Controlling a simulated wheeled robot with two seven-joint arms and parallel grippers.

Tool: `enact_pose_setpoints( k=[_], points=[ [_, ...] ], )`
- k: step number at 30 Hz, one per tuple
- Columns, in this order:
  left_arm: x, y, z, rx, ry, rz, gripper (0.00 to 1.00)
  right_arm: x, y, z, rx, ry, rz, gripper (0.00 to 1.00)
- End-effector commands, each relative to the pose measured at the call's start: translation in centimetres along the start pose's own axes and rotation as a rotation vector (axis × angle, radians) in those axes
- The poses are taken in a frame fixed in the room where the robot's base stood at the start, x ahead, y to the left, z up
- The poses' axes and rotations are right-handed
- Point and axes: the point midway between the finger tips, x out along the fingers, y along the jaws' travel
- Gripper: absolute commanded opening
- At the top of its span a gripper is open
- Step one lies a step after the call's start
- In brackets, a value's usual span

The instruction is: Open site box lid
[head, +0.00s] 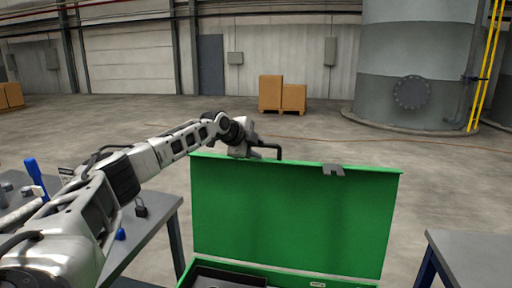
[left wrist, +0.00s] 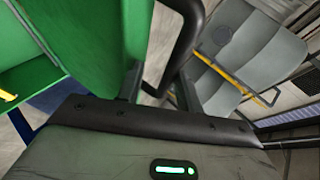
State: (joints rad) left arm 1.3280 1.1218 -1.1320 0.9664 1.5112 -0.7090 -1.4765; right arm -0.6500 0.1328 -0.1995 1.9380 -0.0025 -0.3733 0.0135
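The green site box lid (head: 290,215) stands raised, roughly upright, above the green box (head: 300,275), whose open top shows at the bottom of the head view. A grey latch piece (head: 333,169) sits on the lid's upper edge. My left gripper (head: 246,150) is at the lid's upper left corner, beside a black bar handle (head: 270,147). In the left wrist view, the two fingers of my left gripper (left wrist: 159,88) stand apart, with the curved black handle (left wrist: 186,40) close by them and the green lid (left wrist: 95,45) at left. Contact with the handle is unclear. My right gripper is not in view.
A grey workbench (head: 150,225) with a padlock (head: 141,207) and a blue-handled tool (head: 35,176) stands at left. Another grey table (head: 475,255) is at lower right. Cardboard boxes (head: 271,92) and a large tank (head: 415,65) stand far back. The floor behind the lid is clear.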

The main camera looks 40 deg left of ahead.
Motion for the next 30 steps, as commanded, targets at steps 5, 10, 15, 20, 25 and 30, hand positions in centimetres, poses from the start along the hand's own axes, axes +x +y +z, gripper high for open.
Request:
enact_pose_setpoints(
  k=[5,10,15,20,25,30],
  points=[
    [-0.1,-0.1,0.1,0.0,-0.001,-0.002,0.36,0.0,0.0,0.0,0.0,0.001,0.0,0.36],
    [-1.4,0.0,0.2,0.0,-0.001,-0.002,0.36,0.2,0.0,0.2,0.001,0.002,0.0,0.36],
    [-4.8,0.2,0.3,0.002,-0.003,-0.004,0.36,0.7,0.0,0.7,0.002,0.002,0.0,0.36],
    [-8.8,0.2,0.3,0.002,-0.004,-0.004,0.36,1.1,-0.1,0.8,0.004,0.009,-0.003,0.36],
    [-12.5,0.1,0.1,0.002,-0.002,-0.003,0.36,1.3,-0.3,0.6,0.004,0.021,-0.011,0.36],
    [-14.9,0.1,0.1,0.0,-0.002,-0.002,0.36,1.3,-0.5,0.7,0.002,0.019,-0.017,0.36]
  ],
)
